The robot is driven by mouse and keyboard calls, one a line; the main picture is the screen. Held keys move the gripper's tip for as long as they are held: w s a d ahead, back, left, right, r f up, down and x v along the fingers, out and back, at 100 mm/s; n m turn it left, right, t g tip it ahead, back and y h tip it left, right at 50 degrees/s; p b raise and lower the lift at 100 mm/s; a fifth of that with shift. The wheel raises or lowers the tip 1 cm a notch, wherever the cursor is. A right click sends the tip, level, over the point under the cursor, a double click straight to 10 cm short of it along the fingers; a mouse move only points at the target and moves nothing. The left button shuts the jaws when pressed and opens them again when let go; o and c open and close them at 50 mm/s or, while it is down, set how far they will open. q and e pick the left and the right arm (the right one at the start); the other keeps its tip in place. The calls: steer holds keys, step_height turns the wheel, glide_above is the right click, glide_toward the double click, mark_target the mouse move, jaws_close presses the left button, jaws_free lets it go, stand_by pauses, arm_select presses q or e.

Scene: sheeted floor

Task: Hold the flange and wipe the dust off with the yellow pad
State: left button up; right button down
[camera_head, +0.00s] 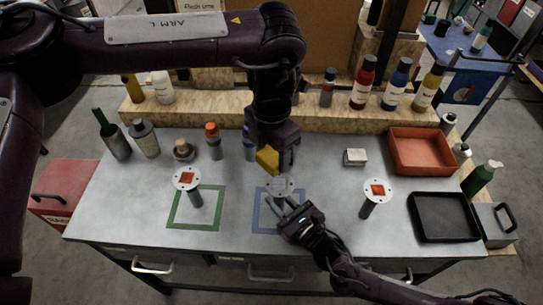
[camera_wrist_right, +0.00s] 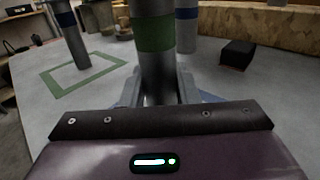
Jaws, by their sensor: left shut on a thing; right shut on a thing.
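The flange (camera_head: 284,187) in the middle has a pale round disc on a grey stem. My right gripper (camera_head: 290,207) is shut on its stem, over the blue outlined square (camera_head: 256,228). In the right wrist view a grey stem with a green band (camera_wrist_right: 153,35) stands between the fingers. My left gripper (camera_head: 275,158) is shut on the yellow pad (camera_head: 267,158), just above the far edge of the disc. I cannot tell if the pad touches it. Two other flanges, left (camera_head: 187,174) and right (camera_head: 377,184), stand upright with orange-red square patches on top.
A green outlined square (camera_head: 180,222) lies at left. An orange tray (camera_head: 421,174) and a black tray (camera_head: 444,238) are at right. Bottles line the wooden shelf (camera_head: 310,116) at the back. Several bottles stand at back left.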

stand_by(0.4)
steer(key=c, duration=1)
jaws_free()
steer(key=shift+c, duration=0.2)
steer(key=v, duration=1.2)
steer(key=shift+d, duration=0.1)
